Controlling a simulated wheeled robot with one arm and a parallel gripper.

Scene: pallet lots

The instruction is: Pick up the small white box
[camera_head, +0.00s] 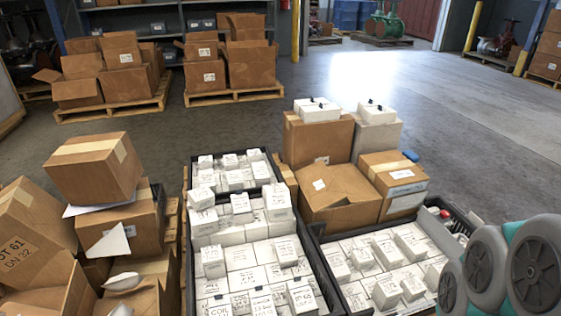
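Many small white boxes with dark handwriting fill black crates, so I cannot tell which single one the task means. One small white box (278,201) stands upright in the middle crate (315,262). Others, such as one white box (387,291), lie in the right crate (437,204). Two larger white boxes (320,110) and (375,113) sit higher up behind the crates. My gripper is not in view. Round grey and teal parts of my arm cover the lower right corner and hide part of the right crate.
Brown cartons (329,196) stand behind the right crate. Stacked cartons (97,167) crowd the left, some tilted or open. Pallets of cartons (247,63) stand farther back. Grey floor (450,125) is clear at the back right.

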